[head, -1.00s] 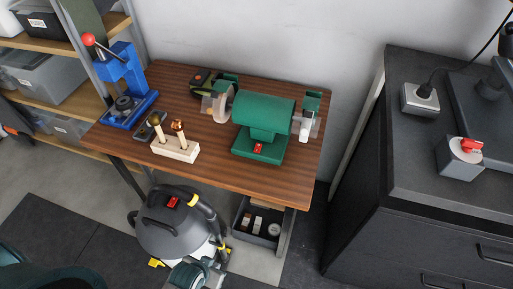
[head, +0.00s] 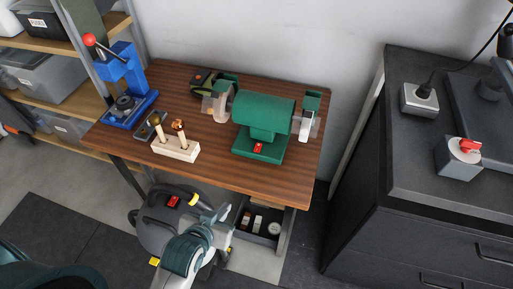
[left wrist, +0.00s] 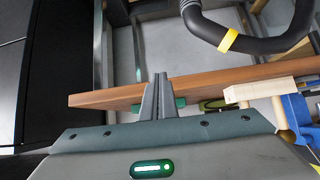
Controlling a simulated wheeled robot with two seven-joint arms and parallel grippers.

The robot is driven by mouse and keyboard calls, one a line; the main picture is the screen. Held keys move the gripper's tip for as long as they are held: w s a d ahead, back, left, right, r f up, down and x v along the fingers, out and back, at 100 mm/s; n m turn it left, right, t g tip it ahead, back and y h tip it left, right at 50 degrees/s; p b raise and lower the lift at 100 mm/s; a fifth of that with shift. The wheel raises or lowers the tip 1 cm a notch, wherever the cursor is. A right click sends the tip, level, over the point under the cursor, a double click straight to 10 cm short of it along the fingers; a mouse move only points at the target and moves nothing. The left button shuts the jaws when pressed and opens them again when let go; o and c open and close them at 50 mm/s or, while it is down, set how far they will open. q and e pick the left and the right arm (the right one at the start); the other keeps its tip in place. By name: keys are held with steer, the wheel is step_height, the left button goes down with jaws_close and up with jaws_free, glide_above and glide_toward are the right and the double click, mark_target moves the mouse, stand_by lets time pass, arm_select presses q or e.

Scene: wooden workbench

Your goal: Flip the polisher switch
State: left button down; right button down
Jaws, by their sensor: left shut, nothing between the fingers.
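The polisher (head: 263,112) is a green bench machine with a pale wheel at each end, standing on the workbench. Its red switch (head: 258,148) is on the front of the green base, facing me. My left gripper (head: 223,211) is in front of and below the bench's front edge, apart from the polisher. In the left wrist view its two fingers (left wrist: 158,96) are together and empty, seen against the bench edge. Small green parts show beside the fingers there, but the switch cannot be made out. My right gripper is not in view.
The wooden bench (head: 222,168) also carries a blue press (head: 122,85) and a wooden block with tools (head: 176,149). A vacuum cleaner (head: 155,215) and an open drawer (head: 262,238) are below its front edge. A dark cabinet (head: 400,215) stands right.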

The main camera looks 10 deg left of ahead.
mark_target(258, 147)
arm_select(q)
steer(key=w+d+r+t, duration=0.1)
steer(key=w+r+t, duration=0.1)
steer(key=w+r, duration=0.1)
steer(key=w+d+r+t, duration=0.1)
steer(key=w+r+t, duration=0.1)
steer(key=w+r, duration=0.1)
steer(key=w+d+r+t, duration=0.1)
steer(key=w+r, duration=0.2)
steer(key=shift+w+d+t, duration=0.1)
steer(key=shift+d+t, duration=0.3)
steer(key=shift+w+d+r+n+t, duration=0.2)
steer(key=shift+w+r+n+t, duration=0.1)
steer(key=shift+r, duration=0.15)
steer(key=shift+w, duration=0.15)
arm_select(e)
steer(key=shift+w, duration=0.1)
